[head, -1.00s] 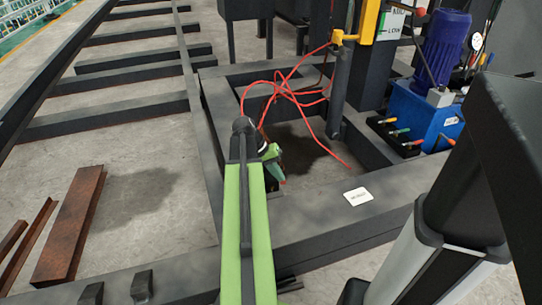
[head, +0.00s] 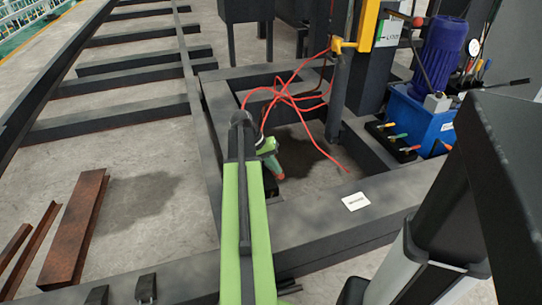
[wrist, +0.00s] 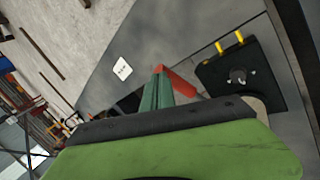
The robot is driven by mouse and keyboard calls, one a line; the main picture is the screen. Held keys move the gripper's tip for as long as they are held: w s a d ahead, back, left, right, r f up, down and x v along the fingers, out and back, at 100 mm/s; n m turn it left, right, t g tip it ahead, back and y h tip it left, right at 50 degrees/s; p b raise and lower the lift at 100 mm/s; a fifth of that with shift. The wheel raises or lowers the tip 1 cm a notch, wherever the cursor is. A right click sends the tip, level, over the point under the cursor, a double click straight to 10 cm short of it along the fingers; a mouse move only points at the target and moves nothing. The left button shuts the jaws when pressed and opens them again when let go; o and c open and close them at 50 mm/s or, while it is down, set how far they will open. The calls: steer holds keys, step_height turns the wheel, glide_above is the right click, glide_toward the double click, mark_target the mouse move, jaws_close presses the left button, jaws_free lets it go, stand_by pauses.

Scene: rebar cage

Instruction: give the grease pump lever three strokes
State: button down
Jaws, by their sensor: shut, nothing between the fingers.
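My gripper (head: 273,163) is shut, with teal-green fingers pointing down inside the dark steel frame. In the wrist view, its fingers (wrist: 156,90) touch or overlap a short red cylinder (wrist: 178,82). I cannot tell whether this is the grease pump lever's grip; the fingers do not hold it. A black box (wrist: 222,88) with two yellow fittings and a grey round knob lies to the right; it may be the pump. The lever's rod and pivot cannot be made out. In the head view my wrist hides most of this spot.
Dark steel beams (head: 290,232) surround my gripper, with a white label (head: 355,201) on one. Red hoses (head: 285,95) hang behind it. A blue tank (head: 420,112) with a blue motor stands at the right. Rusty steel bars (head: 75,230) lie on the floor at left.

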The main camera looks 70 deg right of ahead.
steer(key=w+d+r+p, duration=0.2)
steer(key=d+r+p, duration=0.1)
steer(key=r+p, duration=0.2)
steer(key=shift+w+r, duration=0.25)
steer(key=shift+r, duration=0.25)
